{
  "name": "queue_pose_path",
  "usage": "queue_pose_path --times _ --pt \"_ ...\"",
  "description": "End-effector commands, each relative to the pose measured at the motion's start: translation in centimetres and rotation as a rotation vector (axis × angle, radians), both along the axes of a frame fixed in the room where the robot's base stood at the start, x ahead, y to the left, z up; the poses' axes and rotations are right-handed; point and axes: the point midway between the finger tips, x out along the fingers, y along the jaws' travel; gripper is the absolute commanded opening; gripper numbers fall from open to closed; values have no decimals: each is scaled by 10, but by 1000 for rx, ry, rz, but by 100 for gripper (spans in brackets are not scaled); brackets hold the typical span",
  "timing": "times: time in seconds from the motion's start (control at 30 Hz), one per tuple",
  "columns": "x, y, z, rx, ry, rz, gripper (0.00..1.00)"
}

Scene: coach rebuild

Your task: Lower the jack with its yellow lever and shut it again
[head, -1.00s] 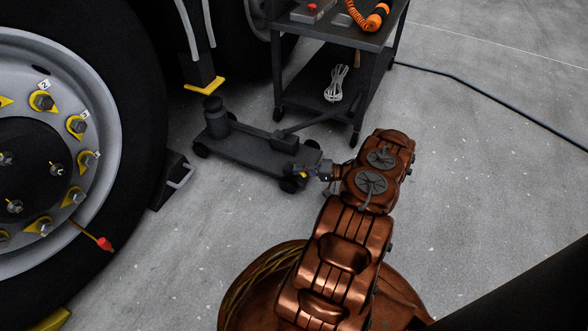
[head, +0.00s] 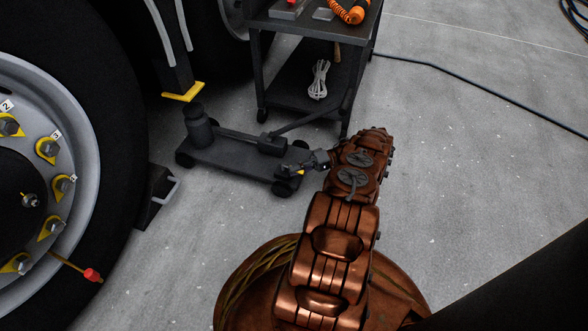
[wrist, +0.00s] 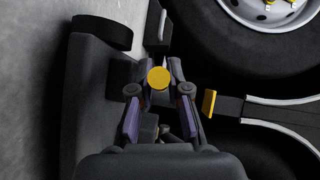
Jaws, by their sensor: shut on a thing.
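The dark grey jack (head: 225,155) stands on the floor, with its upright cylinder (head: 198,130) at the left end, below a yellow pad (head: 184,92) under the vehicle. I cannot tell whether the cylinder touches the pad. My gripper (head: 302,166) is at the jack's right end, with a bit of the yellow lever (head: 301,172) showing beside it. In the wrist view, the lever's round yellow end (wrist: 158,77) sits between the fingertips of my gripper (wrist: 158,92), which is shut on it. The lever's lower part is hidden.
A large wheel (head: 60,190) fills the left side, with a wheel chock (head: 155,195) beside it.

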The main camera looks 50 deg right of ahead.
Motion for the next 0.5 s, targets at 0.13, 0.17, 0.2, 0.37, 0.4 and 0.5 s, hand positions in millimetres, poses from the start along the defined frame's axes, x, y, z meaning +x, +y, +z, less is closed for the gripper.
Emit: queue_pose_path --times 0.13,0.17,0.2,0.37,0.4,0.5 --pt "0 1 -2 -1 1 12 0" --pt "0 2 -2 -1 2 14 0" --pt "0 2 -1 -1 2 15 0" --pt "2 3 -1 -2 1 17 0" --pt "2 3 -1 -2 2 18 0" --pt "2 3 -1 -2 1 18 0"
